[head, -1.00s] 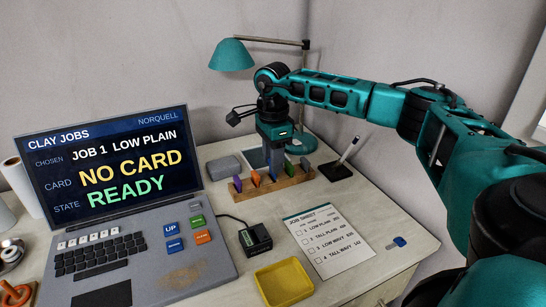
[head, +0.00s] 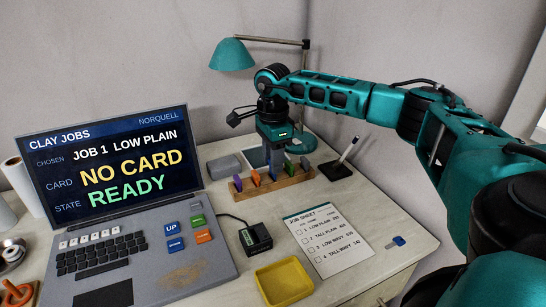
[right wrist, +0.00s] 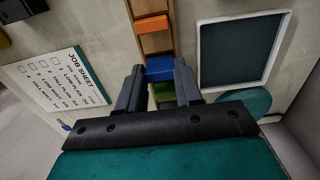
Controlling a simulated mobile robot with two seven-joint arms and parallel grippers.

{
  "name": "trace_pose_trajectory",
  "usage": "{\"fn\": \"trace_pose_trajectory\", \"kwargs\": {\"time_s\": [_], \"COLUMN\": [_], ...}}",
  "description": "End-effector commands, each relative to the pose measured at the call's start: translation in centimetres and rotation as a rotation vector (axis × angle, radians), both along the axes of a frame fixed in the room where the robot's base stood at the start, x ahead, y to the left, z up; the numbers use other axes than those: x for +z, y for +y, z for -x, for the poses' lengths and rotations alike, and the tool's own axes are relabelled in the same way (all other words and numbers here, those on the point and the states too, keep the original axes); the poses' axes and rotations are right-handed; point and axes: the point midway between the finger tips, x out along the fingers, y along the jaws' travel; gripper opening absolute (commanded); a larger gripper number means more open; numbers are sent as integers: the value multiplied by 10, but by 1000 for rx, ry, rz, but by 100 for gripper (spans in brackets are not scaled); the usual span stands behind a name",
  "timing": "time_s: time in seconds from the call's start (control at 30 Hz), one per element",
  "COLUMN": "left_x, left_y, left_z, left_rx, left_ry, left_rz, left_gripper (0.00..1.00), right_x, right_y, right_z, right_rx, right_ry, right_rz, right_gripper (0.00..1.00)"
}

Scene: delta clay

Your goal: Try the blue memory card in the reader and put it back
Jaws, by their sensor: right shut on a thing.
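The blue memory card (right wrist: 159,68) is between my right gripper's fingers (right wrist: 158,76) in the right wrist view. The fingers are shut on it, and it stands in the wooden rack (head: 270,188), between an orange and a green card. In the head view, my right gripper (head: 273,166) points down at the middle of the rack and mostly hides the blue card. The black card reader (head: 256,239) stands in front of the rack, cabled toward the back. The laptop screen (head: 108,165) reads "JOB 1 LOW PLAIN", "NO CARD" and "READY". My left gripper is not seen.
Purple (head: 238,184), orange (head: 255,179), green (head: 288,168) and grey (head: 304,163) cards stand in the rack. A yellow tray (head: 284,284), a job sheet (head: 329,240) and a blue item (head: 397,241) lie in front. A pen stand (head: 336,172) is right of the rack.

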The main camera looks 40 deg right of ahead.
Motion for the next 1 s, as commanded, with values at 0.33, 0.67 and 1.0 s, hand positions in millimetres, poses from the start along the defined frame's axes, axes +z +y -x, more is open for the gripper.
{"fn": "trace_pose_trajectory", "kwargs": {"time_s": [0.33,0.67,1.0], "left_x": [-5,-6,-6], "left_y": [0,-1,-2], "left_z": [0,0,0], "left_rx": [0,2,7], "left_ry": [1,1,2], "left_rz": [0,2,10], "left_gripper": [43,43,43], "right_x": [-12,-15,-15], "right_y": [0,0,0], "right_z": [0,0,0], "right_rx": [0,0,0], "right_ry": [1,0,0], "right_rz": [0,0,0], "right_gripper": [2,2,59]}}
